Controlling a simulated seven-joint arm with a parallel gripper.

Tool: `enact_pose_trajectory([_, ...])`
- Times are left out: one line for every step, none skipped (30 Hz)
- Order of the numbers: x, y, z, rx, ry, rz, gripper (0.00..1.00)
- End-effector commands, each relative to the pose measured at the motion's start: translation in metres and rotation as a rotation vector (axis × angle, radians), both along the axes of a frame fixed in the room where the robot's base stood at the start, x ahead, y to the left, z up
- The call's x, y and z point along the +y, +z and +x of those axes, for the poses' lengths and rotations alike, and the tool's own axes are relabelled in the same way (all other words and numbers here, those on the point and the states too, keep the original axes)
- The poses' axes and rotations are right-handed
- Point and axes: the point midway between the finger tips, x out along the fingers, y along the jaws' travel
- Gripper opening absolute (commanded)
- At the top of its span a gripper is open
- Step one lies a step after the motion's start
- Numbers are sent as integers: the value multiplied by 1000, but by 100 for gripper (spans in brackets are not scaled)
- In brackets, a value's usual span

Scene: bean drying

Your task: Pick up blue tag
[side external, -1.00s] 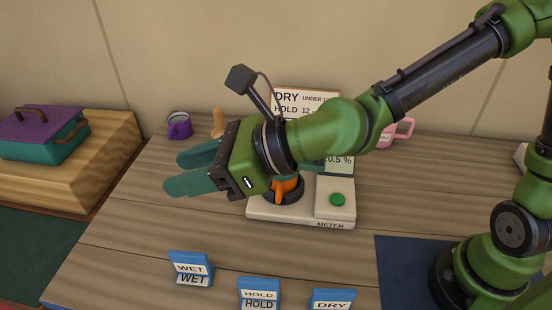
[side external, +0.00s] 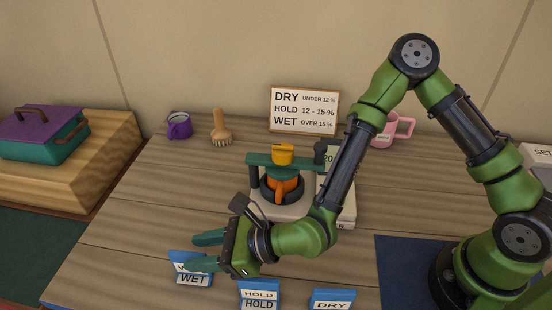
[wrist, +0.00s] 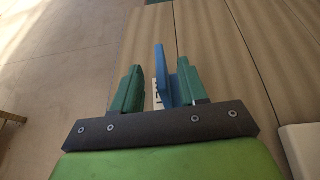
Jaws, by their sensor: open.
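Three blue tags stand along the front of the table: the WET tag (side external: 194,281), the HOLD tag (side external: 259,288) and the DRY tag (side external: 332,297). My gripper (side external: 190,252) is open at the WET tag, with its green fingers pointing left and partly covering the tag's upper part. In the wrist view, the blue WET tag (wrist: 162,76) shows between the two fingers of my gripper (wrist: 159,70), edge-on and nearer the right finger. I cannot tell whether that finger touches it. Part of its white lettered face shows.
The moisture meter (side external: 342,211) with an orange-and-green clamp on it stands behind my gripper. A sign (side external: 304,110) lists DRY, HOLD and WET ranges. A purple mug (side external: 179,127), brush (side external: 221,130) and pink mug (side external: 403,130) stand at the back.

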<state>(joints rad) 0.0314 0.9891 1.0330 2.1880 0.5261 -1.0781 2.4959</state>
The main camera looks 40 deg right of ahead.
Motion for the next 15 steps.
enact_pose_trajectory([4, -2, 3, 0, 1, 0, 43])
enact_pose_trajectory([7, -4, 5, 2, 1, 0, 43])
enact_pose_trajectory([12, -7, 10, 2, -1, 0, 43])
enact_pose_trajectory([16, -8, 13, 2, 1, 0, 43])
enact_pose_trajectory([19, -10, 16, 0, 1, 0, 43])
enact_pose_trajectory([24, -13, 20, 1, 1, 0, 43])
enact_pose_trajectory([27, -15, 23, 1, 1, 0, 43])
enact_pose_trajectory([30, -16, 25, 0, 0, 0, 43])
enact_pose_trajectory([33, -18, 28, 1, 0, 0, 43])
enact_pose_trajectory([35, -19, 30, 2, 1, 0, 43])
enact_pose_trajectory([36, -20, 31, 2, 1, -1, 43])
enact_pose_trajectory([37, -21, 33, 1, 0, -1, 43])
enact_pose_trajectory([38, -21, 34, 1, 0, -1, 43])
enact_pose_trajectory([38, -21, 34, 1, 0, -1, 43])
enact_pose_trajectory([38, -21, 34, 1, 0, -1, 43])
